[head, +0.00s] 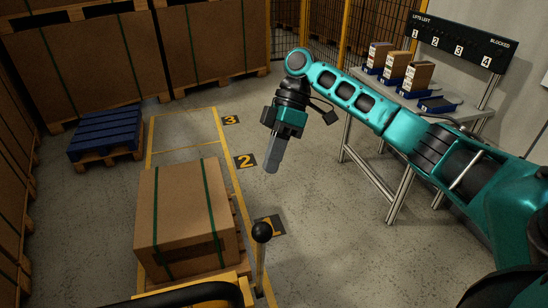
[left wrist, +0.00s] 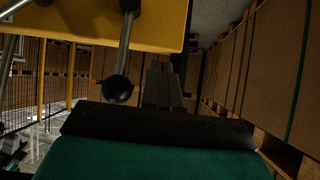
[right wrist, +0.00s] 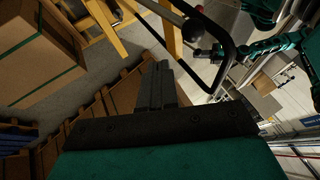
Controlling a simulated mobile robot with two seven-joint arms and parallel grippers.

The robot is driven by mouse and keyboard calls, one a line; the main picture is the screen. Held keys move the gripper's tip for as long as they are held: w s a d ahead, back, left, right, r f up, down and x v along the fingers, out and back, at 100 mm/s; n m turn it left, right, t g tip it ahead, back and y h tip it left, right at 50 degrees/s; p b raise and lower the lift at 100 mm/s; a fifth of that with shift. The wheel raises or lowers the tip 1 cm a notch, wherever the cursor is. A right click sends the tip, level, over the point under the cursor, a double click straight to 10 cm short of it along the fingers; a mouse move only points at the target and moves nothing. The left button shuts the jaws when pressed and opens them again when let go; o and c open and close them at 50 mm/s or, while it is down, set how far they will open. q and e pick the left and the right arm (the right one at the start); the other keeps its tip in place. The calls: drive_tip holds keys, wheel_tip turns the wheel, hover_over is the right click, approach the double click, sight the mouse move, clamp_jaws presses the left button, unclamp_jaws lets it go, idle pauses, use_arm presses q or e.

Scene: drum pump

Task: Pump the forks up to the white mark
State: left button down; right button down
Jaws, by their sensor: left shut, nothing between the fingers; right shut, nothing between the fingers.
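The pump lever with its black ball knob (head: 262,232) stands upright at the bottom of the head view, beside the yellow truck frame (head: 200,287). The same kind of knob (left wrist: 117,89) shows in the left wrist view, left of my left gripper (left wrist: 162,70) and apart from it. That gripper is shut and empty; the head view does not show it. My right gripper (head: 271,167) is shut and empty, pointing down over the floor beyond the knob; its fingers also show in the right wrist view (right wrist: 158,68). I see neither the forks nor the white mark.
A strapped carton (head: 180,212) sits on a pallet before the truck. Floor plates 1, 2 and 3 (head: 231,120) run beside a yellow line. A blue pallet (head: 105,132) lies back left. A bench (head: 415,115) with small boxes and a "lifts left" board (head: 460,42) stands right. Floor between is clear.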

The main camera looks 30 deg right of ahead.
use_arm(q)
drive_tip(key=shift+w+r+p, duration=0.2)
drive_tip(key=shift+r+p, duration=0.1)
drive_tip(key=shift+r, duration=0.1)
use_arm(e)
drive_tip(key=s+a+f, duration=0.5)
drive_tip(key=f, duration=0.1)
use_arm(q)
drive_tip(key=shift+s, duration=0.1)
use_arm(e)
drive_tip(key=shift+s+f, duration=0.1)
drive_tip(key=shift+f, duration=0.05)
